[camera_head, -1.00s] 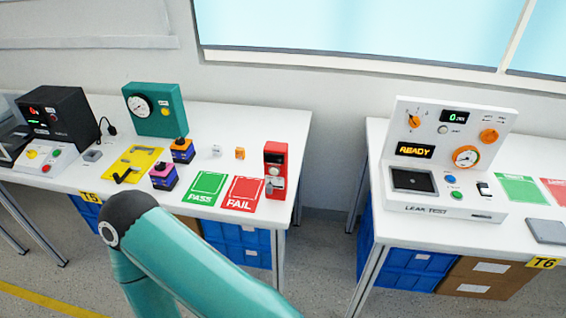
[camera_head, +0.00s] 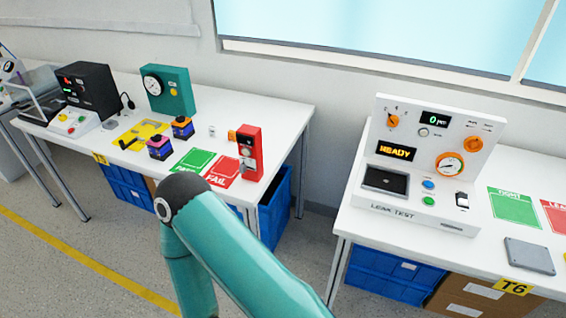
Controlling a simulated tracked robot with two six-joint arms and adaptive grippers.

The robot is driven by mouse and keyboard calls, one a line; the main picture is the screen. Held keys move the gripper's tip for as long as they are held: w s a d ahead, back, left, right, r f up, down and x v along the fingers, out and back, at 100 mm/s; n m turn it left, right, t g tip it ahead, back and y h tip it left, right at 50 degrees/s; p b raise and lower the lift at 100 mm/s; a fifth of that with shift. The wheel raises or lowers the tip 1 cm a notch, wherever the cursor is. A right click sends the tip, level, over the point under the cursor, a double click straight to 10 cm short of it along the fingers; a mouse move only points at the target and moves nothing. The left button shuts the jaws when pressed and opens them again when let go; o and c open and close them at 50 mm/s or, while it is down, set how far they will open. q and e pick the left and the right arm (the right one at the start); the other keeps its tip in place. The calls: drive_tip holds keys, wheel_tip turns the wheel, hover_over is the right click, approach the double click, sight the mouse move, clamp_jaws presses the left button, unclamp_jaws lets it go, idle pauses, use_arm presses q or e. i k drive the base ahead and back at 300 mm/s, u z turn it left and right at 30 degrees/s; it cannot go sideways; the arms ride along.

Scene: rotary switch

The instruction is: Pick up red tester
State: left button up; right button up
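The red tester (camera_head: 251,153) is an upright red box with a small display and a grey knob. It stands near the right end of the left white table (camera_head: 282,112), just right of the red FAIL mat (camera_head: 221,170). A teal arm of mine rises from the bottom of the view, and its dark elbow joint lies in front of the table's front edge, near the mats. Neither gripper shows in this view. Nothing is seen touching the tester.
A green PASS mat (camera_head: 194,161), purple-and-orange switches (camera_head: 160,147), a teal gauge box (camera_head: 168,90) and a black unit (camera_head: 88,89) share the left table. A gap of floor separates it from the right table with the white leak-test station (camera_head: 428,165). Blue crates (camera_head: 275,205) sit below.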

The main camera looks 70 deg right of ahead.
sight(249, 137)
drive_tip(key=u, duration=0.05)
drive_tip(key=k, duration=0.35)
drive_tip(key=z, duration=0.75)
drive_tip(key=i, duration=0.95)
drive_tip(key=z, duration=0.7)
